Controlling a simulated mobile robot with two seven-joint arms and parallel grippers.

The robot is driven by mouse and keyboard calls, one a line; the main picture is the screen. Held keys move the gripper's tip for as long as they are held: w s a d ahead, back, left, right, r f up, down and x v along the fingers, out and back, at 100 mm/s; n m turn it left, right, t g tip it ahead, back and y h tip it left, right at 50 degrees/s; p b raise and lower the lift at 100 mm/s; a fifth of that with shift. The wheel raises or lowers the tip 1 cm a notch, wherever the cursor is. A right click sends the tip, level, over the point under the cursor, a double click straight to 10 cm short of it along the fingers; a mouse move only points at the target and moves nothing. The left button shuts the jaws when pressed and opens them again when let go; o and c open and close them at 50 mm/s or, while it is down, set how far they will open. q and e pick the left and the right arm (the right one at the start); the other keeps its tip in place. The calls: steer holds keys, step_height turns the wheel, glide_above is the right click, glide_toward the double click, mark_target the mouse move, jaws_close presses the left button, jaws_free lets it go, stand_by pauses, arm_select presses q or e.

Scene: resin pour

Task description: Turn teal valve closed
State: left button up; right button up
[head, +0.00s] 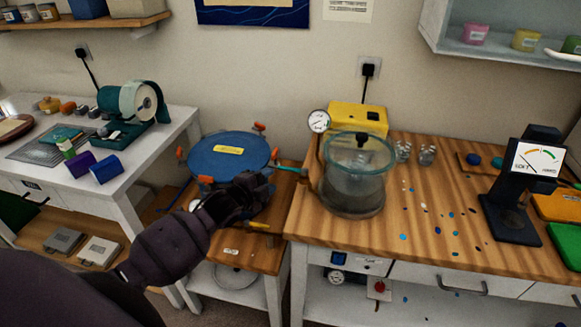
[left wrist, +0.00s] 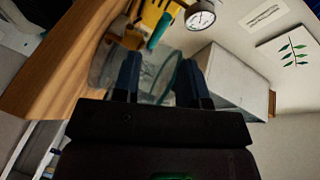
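A teal bar (head: 290,169), which looks like the valve handle, sticks out to the left of the clear chamber (head: 354,190) with its teal-rimmed lid. My left gripper (head: 262,182) is just left of the teal bar in the head view, in front of the blue round lid (head: 228,156). In the left wrist view its two fingers (left wrist: 162,65) stand apart, with the glass chamber (left wrist: 158,82) beyond them and nothing seen held. A teal-green piece (left wrist: 160,30) shows farther up there; I cannot tell if it is the valve. My right gripper is not in view.
A yellow pump (head: 358,117) and a round gauge (head: 319,121) stand behind the chamber. Small cups (head: 426,155) and a dial meter (head: 538,158) are to the right. Scattered chips lie on the wooden bench (head: 415,245). A gap separates the left table (head: 165,150).

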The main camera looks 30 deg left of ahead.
mark_target(292, 169)
arm_select(q)
steer(key=w+d+f+m, duration=0.1)
steer(key=w+f+m, duration=0.1)
steer(key=w, duration=0.8)
steer(key=shift+w+d+m, duration=0.25)
steer(key=shift+m, duration=0.05)
jaws_close()
